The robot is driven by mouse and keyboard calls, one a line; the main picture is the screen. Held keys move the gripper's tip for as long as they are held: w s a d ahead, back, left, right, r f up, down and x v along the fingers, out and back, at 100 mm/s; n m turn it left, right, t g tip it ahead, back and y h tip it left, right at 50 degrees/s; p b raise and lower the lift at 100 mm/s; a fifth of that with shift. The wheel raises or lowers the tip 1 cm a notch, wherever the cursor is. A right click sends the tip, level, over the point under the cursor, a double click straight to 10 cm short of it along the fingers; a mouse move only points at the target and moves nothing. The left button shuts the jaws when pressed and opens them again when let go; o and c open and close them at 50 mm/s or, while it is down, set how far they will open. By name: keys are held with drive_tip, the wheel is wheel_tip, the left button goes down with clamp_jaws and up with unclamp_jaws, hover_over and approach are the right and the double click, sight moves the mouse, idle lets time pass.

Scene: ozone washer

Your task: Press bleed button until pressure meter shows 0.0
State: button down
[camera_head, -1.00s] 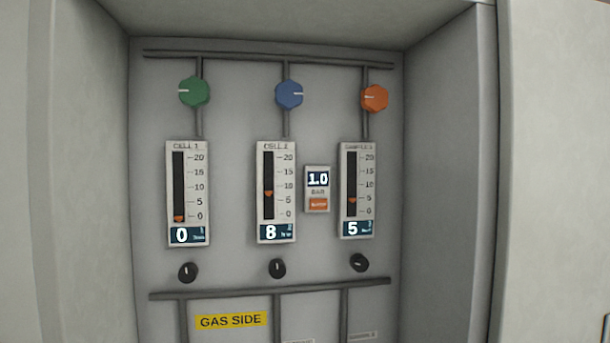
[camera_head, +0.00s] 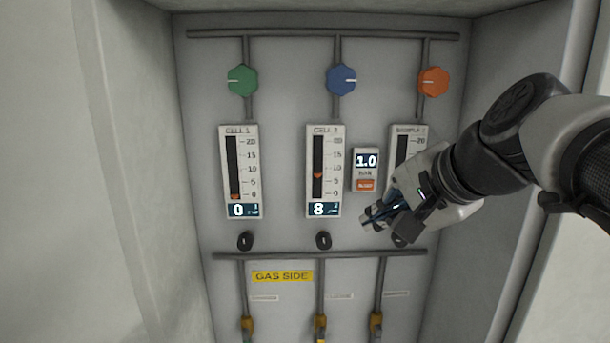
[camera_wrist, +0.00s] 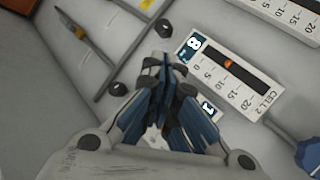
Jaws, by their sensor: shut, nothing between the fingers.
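The pressure meter (camera_head: 366,161) is a small white unit on the panel between the Cell 2 and right-hand flow meters, and its display reads 1.0 bar. The orange bleed button (camera_head: 365,185) sits at its lower end. My gripper (camera_head: 366,222) is shut and empty, just below the button and apart from it in the head view. In the wrist view my shut fingers (camera_wrist: 160,62) point toward the panel and hide most of the pressure meter. My arm covers most of the right-hand flow meter (camera_head: 404,145).
The Cell 1 meter (camera_head: 239,172) reads 0 and the Cell 2 meter (camera_head: 324,171) reads 8. Green (camera_head: 242,80), blue (camera_head: 341,80) and orange (camera_head: 433,81) knobs sit above. Small black knobs (camera_head: 323,241) and a horizontal pipe (camera_head: 290,255) lie below. Side walls enclose the recess.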

sight(366, 189)
drive_tip(key=shift+w+p, duration=1.55)
drive_tip(key=shift+w, duration=2.85)
drive_tip(key=shift+w, duration=0.1)
drive_tip(key=shift+w, duration=0.35)
drive_tip(key=shift+w+p, duration=0.35)
drive_tip(key=shift+s, duration=0.1)
drive_tip(key=shift+s+b, duration=0.4)
drive_tip(key=shift+s, duration=0.35)
drive_tip(key=shift+f, duration=0.1)
